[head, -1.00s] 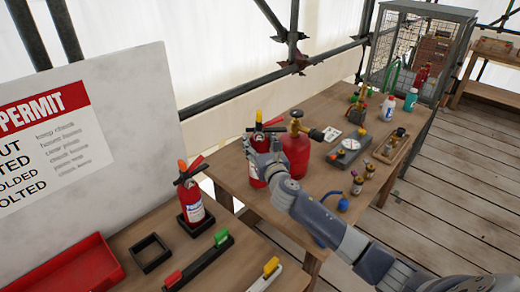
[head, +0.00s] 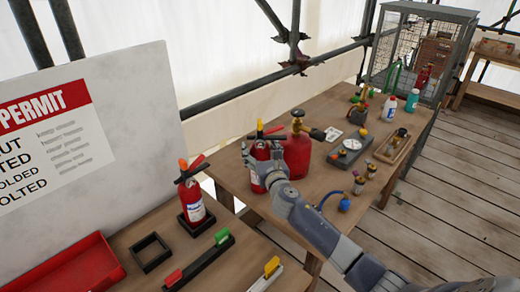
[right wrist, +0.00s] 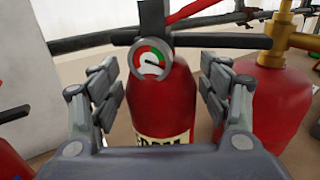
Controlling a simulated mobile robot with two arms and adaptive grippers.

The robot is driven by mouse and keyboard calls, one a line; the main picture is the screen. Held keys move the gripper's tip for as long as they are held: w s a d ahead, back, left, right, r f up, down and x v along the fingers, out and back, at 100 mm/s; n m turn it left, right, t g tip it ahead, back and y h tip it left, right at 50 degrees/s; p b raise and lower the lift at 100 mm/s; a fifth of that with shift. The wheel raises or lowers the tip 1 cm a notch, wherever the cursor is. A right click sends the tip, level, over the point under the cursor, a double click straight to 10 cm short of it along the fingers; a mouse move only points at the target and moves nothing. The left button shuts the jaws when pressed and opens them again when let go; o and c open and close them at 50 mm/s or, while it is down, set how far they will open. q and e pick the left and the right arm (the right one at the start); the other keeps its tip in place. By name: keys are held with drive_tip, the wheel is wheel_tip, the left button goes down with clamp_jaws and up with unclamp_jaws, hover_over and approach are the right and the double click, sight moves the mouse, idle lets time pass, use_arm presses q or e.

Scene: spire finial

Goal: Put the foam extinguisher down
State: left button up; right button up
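The foam extinguisher (head: 256,172) is red with a black handle and a yellow tag on top. It stands upright on the far table, near its left edge. In the right wrist view the foam extinguisher (right wrist: 160,105) shows a pressure gauge and part of a cream label. My right gripper (head: 270,165) is around its body. In the right wrist view the gripper's fingers (right wrist: 160,95) stand on both sides, apart from the body with gaps visible. The extinguisher's base is partly hidden in the head view. My left gripper is not in view.
A red tank (head: 298,158) with a brass valve stands close right of the extinguisher. Another red extinguisher (head: 192,203) sits in a black square holder on the near table. An empty black frame (head: 150,253) and red tray (head: 75,278) are beside it. A wire cage (head: 425,50) stands behind.

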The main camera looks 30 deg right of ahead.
drive_tip(key=shift+r, duration=0.1)
drive_tip(key=s+a, duration=0.2)
drive_tip(key=s, duration=0.9)
drive_tip(key=shift+s+a+b, duration=0.15)
drive_tip(key=shift+s+b, duration=0.2)
drive_tip(key=shift+s, duration=0.05)
